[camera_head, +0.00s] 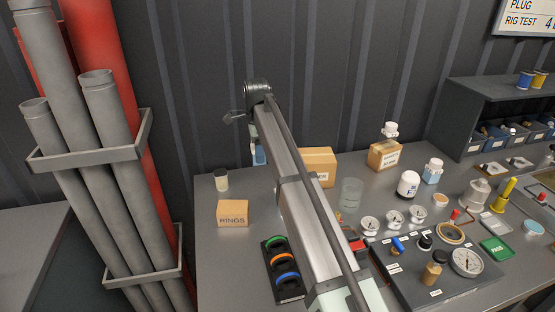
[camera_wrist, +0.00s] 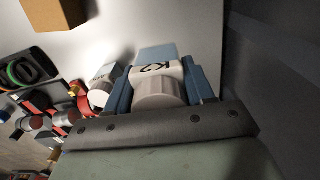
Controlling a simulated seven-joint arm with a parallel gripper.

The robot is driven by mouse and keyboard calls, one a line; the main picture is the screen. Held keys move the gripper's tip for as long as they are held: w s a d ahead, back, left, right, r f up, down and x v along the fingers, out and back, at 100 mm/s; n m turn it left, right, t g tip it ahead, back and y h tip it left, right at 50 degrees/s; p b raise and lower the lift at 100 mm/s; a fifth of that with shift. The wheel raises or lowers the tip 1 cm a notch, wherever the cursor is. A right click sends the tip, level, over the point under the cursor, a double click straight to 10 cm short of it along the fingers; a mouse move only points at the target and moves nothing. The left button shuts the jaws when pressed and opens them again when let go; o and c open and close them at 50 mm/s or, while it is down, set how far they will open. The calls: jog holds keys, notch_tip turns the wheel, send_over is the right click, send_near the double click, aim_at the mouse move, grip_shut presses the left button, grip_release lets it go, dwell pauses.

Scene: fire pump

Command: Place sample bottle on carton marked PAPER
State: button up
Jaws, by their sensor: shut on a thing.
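My gripper (camera_wrist: 160,82) is shut on a sample bottle (camera_wrist: 158,92) with a pale cap, a white label with dark marks and a light blue part beyond. The cap faces the wrist camera, between blue fingers. In the head view my gripper (camera_head: 258,148) is at the far end of my arm, near the back wall; the bottle is mostly hidden there. A tan carton (camera_head: 320,159) right of my arm shows only the label end "ER", the rest covered by my arm. It stands on the bench, right of my gripper, and its visible top is bare.
A clear beaker (camera_head: 350,194) is in front of the tan carton. Another carton (camera_head: 384,156) bears a white-capped bottle (camera_head: 390,130). A ring holder (camera_head: 283,270) lies beside my arm.

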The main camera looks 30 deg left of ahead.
jog(key=w+d+r+m, duration=0.2)
jog(key=w+d+r, duration=0.5)
jog(key=w+d, duration=0.3)
notch_tip(320, 180, up, 4)
jog(key=n, duration=0.3)
send_over(315, 155)
jog(key=shift+w+f, duration=0.1)
jog(key=shift+f, duration=4.65)
jog(key=shift+f, duration=0.1)
jog(key=o, duration=1.1)
notch_tip(315, 155, up, 12)
jog(key=shift+r, duration=0.1)
